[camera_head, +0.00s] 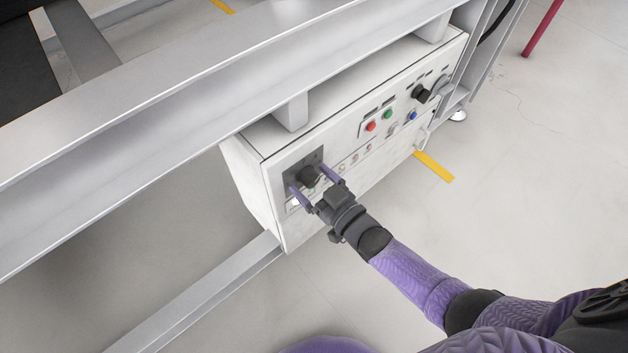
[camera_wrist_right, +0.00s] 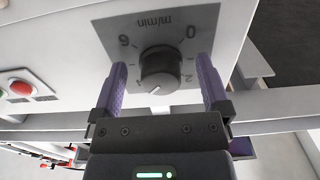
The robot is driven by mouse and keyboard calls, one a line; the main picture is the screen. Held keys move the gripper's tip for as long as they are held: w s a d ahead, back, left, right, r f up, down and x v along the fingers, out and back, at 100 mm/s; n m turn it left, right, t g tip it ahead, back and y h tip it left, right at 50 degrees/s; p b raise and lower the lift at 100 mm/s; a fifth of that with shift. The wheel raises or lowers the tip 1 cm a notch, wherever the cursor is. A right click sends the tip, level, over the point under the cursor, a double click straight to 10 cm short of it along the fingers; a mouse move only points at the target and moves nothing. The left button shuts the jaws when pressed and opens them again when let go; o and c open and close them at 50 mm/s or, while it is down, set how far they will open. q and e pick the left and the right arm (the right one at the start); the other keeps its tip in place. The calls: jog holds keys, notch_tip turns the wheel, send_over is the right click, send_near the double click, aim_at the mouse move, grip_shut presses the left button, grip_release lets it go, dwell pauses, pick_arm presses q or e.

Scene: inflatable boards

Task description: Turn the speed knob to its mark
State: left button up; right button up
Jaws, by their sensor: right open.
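The speed knob (camera_wrist_right: 160,68) is dark and round, on a grey dial plate (camera_wrist_right: 116,30) lettered "m/min" with numbers around it. A white line on its face points to the lower left in the wrist view. I cannot make out a distinct target mark. In the head view the knob (camera_head: 308,175) is at the left end of the white control box. My right gripper (camera_head: 309,182) is open, with one purple finger on either side of the knob. In the wrist view gaps show between the fingers (camera_wrist_right: 162,76) and the knob. My left gripper is not in view.
The white control box (camera_head: 345,125) also carries a red button (camera_head: 371,126), a green button (camera_head: 388,114), a blue button (camera_head: 413,116) and a black rotary switch (camera_head: 420,93). A grey metal beam (camera_head: 200,75) runs above the box. Open floor (camera_head: 530,200) lies to the right.

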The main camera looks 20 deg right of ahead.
pick_arm(q)
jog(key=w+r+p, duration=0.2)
jog(key=p, duration=0.1)
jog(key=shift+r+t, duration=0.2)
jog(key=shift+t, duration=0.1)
pick_arm(e)
jog(key=v, duration=1)
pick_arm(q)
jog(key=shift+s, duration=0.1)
